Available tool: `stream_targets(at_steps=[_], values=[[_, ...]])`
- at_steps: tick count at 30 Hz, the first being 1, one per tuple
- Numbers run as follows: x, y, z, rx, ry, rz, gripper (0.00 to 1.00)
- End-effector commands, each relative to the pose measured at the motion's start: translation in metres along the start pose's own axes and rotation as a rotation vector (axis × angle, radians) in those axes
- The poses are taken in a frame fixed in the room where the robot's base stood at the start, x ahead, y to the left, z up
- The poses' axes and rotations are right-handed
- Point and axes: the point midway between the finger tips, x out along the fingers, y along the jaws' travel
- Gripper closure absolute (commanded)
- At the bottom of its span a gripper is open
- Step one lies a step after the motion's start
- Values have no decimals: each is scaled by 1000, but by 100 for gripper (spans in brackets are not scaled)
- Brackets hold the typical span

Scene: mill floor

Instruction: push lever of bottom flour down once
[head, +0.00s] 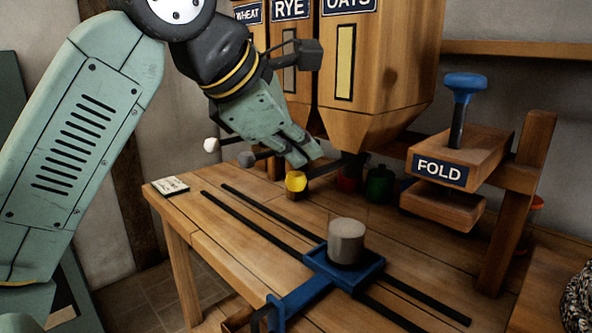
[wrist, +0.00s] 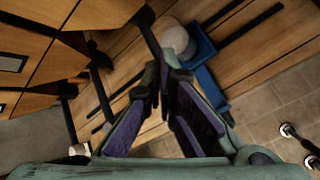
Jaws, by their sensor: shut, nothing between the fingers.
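Wooden hoppers stand at the back in the head view, labelled WHEAT (head: 248,13), RYE (head: 291,10) and OATS (head: 375,70). No label reading "bottom flour" shows. Dark levers reach out below the hoppers, with a white knob (head: 211,145) and a grey knob (head: 246,159) at the left. A yellow knob or cap (head: 296,181) is just under my gripper (head: 308,158). My gripper is shut and empty, pointing down in front of the hoppers. In the wrist view, its fingertips (wrist: 163,82) are beside a dark rod; contact cannot be told.
A grey cylinder (head: 346,242) stands on a blue carriage (head: 317,262) on dark rails across the wooden table (head: 215,245). A FOLD press (head: 455,165) with a blue handle is at the right. Red (head: 347,181) and green (head: 379,185) objects sit behind. A small card (head: 171,187) lies at the left corner.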

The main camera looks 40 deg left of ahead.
Motion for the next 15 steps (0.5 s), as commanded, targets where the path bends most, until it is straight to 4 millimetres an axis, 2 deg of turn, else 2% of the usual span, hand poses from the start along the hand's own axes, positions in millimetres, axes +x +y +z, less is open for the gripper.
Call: stream_targets(at_steps=[15], values=[[5,-4,-4,0,0,0,100]])
